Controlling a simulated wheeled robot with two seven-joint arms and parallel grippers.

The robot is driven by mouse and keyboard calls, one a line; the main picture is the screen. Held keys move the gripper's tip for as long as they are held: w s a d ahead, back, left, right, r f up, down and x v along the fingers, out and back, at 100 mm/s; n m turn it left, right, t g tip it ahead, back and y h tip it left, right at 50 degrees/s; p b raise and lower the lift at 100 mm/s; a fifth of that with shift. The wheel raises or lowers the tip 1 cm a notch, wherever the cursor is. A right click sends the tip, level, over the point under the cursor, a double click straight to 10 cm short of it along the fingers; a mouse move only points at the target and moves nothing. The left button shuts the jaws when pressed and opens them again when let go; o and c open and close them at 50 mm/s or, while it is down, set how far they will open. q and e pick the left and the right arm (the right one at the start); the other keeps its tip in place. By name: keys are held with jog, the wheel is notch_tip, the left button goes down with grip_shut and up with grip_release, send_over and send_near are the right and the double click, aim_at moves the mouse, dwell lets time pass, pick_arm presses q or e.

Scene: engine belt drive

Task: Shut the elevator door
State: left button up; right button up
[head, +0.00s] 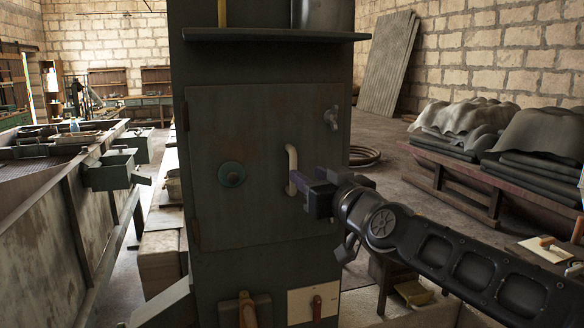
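The elevator door (238,130) is a dark grey metal panel on the front of a tall dark cabinet. It looks flush with the cabinet front, though a small gap cannot be ruled out. It has a pale curved handle (292,165) at its right side and a round green disc (232,174) near its middle. A metal latch (332,117) sits at the upper right of the door. My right gripper (308,192) is beside the lower end of the handle; its fingers are seen from behind, so their opening is hidden. My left gripper is not in view.
Below the door are a wooden-coloured lever (247,310) and a pale plate with a red switch (316,306). A shelf (270,36) juts out above the door.

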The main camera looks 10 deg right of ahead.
aim_at(292, 166)
jog(key=shift+w+a, duration=0.25)
jog(key=shift+w, duration=1.05)
jog(key=shift+w+a, duration=0.2)
jog(key=shift+w, duration=1.05)
jog(key=shift+w+a, duration=0.25)
jog(key=shift+w, duration=1.05)
jog(key=shift+c, duration=0.2)
jog(key=shift+f, duration=0.1)
jog(key=c, duration=0.7)
grip_shut()
jog(key=shift+a, duration=0.25)
jog(key=shift+d, duration=0.1)
